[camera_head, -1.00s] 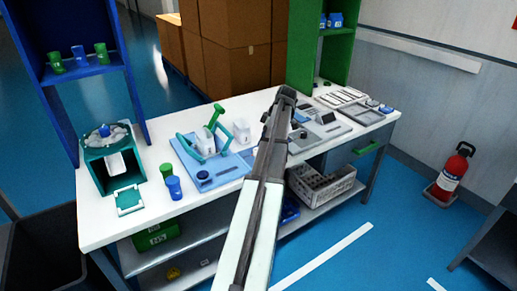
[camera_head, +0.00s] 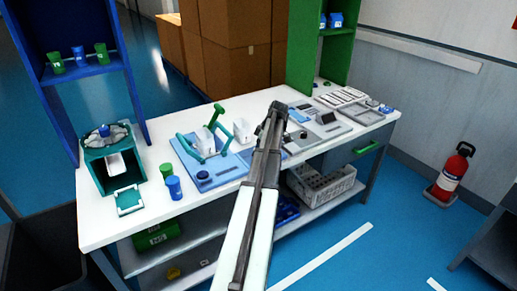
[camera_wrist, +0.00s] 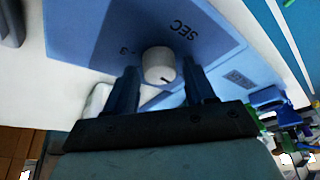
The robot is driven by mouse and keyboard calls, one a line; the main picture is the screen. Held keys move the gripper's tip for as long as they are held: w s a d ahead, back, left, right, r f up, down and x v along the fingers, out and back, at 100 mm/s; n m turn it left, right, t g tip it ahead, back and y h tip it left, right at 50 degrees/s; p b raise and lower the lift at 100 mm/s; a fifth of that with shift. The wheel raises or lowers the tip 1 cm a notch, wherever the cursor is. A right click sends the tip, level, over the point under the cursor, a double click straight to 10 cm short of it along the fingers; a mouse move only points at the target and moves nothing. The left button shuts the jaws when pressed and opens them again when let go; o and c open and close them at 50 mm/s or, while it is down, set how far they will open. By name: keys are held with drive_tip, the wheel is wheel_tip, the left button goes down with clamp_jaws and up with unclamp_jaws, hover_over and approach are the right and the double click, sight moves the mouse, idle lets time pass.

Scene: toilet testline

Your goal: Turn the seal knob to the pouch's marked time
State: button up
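The seal knob (camera_wrist: 158,65) is a round white knob with a dark mark on its edge, on a blue panel (camera_wrist: 215,55) lettered "SEC" and "3" in the wrist view. My gripper (camera_wrist: 162,80) is open, one dark finger on each side of the knob. I cannot tell whether the fingers touch it. In the head view my gripper (camera_head: 276,108) is over the bench, and I cannot make out the knob there. No pouch with a readable marked time is clear in either view.
A blue device (camera_head: 220,172) with green handles stands left of my arm on the white bench (camera_head: 105,225). Green and blue cups (camera_head: 174,187) and a teal box (camera_head: 110,165) are farther left. Grey trays (camera_head: 362,114) lie at the right.

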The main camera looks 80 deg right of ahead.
drive_tip(key=c, duration=0.8)
drive_tip(key=shift+a+m, duration=0.1)
drive_tip(key=shift+m, duration=0.3)
drive_tip(key=m+h, duration=0.1)
drive_tip(key=m, duration=0.3)
drive_tip(key=shift+a+h, duration=0.15)
drive_tip(key=shift+h, duration=0.25)
drive_tip(key=m+h, duration=0.1)
drive_tip(key=m, duration=0.1)
drive_tip(key=m+g, duration=0.1)
drive_tip(key=m, duration=0.2)
drive_tip(key=shift+w+a+g+h, duration=0.1)
drive_tip(key=shift+g+h, duration=0.2)
drive_tip(key=shift+h, duration=0.1)
drive_tip(key=m, duration=0.2)
drive_tip(key=m+g, duration=0.1)
drive_tip(key=m, duration=0.1)
drive_tip(key=shift+w+m+g+h, duration=0.15)
drive_tip(key=shift+m+g+h, duration=0.15)
drive_tip(key=shift+m, duration=0.1)
drive_tip(key=shift+w+m+g, duration=0.1)
drive_tip(key=shift+m+g, duration=0.8)
drive_tip(key=shift+m, duration=1.7)
